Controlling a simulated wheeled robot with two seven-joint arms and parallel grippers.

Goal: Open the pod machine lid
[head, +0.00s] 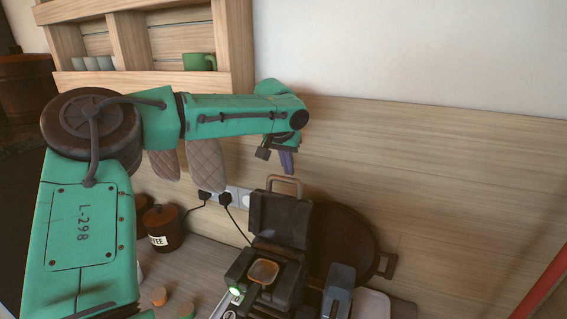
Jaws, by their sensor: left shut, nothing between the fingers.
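The pod machine (262,292) is a dark box on the counter at the lower middle of the head view. Its lid (280,220) stands raised, nearly upright, at the back of the body, with a tan handle (284,181) on its top edge. A pale orange-rimmed square opening (263,272) shows in the body, and a small green light glows at its front left. My left gripper (288,168) is shut and empty, pointing down just above the handle; whether it touches the handle is hard to tell. My right gripper is not in view.
A round dark board (345,240) leans on the wall behind the machine. A blue-grey container (338,289) and a pale tray (371,304) stand to its right. A coffee jar (163,228) stands left. Quilted mitts (205,165) hang below the shelf (160,80). Cables run from wall sockets.

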